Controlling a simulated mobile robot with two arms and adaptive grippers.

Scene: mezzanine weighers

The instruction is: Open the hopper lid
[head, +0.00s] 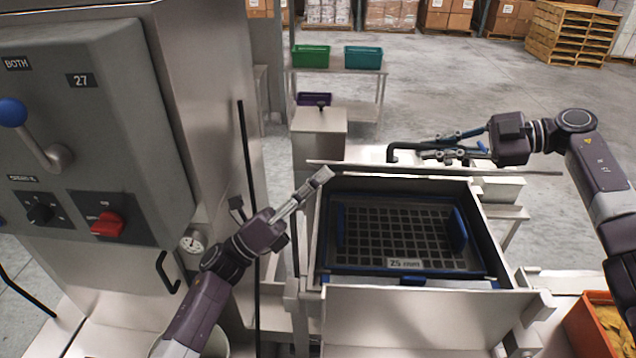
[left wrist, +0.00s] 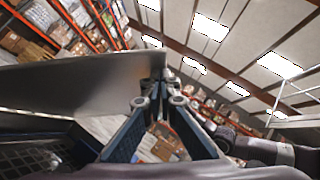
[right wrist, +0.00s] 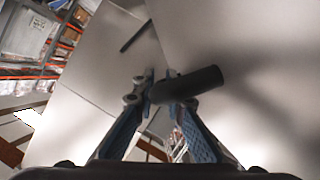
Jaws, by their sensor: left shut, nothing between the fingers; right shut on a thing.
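The hopper lid (head: 345,168) is raised and shows nearly edge-on as a thin steel sheet along the hopper's back. It also shows as a grey panel in the left wrist view (left wrist: 80,88) and as sheet metal in the right wrist view (right wrist: 100,75). The hopper (head: 487,215) is uncovered, with a dark grid inside. My right gripper (head: 440,147) is shut on the lid's dark bar handle (right wrist: 198,84), behind the sheet. My left gripper (head: 324,177) is shut and empty at the hopper's back left corner, close to the lid's left end; contact is unclear.
A grey control cabinet (head: 110,140) with a blue-knobbed lever and red switch stands at the left. An orange crate (head: 583,330) is at the lower right. Behind, a shelf (head: 335,72) holds green and teal bins. Open floor lies beyond.

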